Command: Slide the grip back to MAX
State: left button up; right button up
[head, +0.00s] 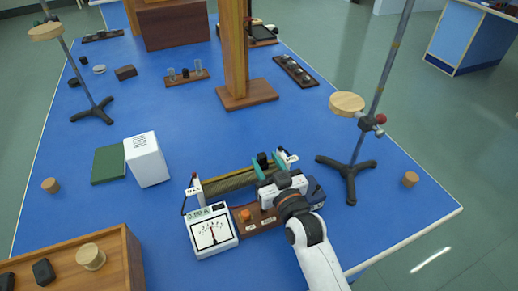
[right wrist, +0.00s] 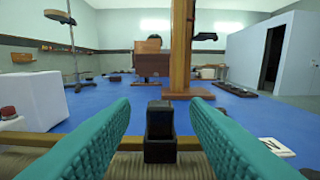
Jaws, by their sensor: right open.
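The rheostat's brown wound coil (head: 230,181) lies across the front of the blue bench, with a white label at each end. Its black upright grip (head: 262,160) is toward the coil's right end. In the right wrist view the grip (right wrist: 160,122) stands between my teal fingers, with a gap on each side. My right gripper (head: 269,167) is open around the grip and reaches in from the front right. The label lettering is too small to read surely. My left gripper is not in view.
A meter (head: 212,232) with a needle dial and a display stands at the rheostat's front left. A white box (head: 146,159) and green book (head: 108,165) lie left. A clamp stand (head: 350,172) is close to the right. A wooden post (head: 235,60) rises behind.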

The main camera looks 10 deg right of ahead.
aim_at(264, 159)
jog(key=w, duration=0.3)
jog(key=w+a, duration=0.1)
jog(key=w, duration=0.1)
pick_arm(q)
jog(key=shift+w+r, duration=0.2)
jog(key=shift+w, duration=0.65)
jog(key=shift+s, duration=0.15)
pick_arm(e)
grip_shut()
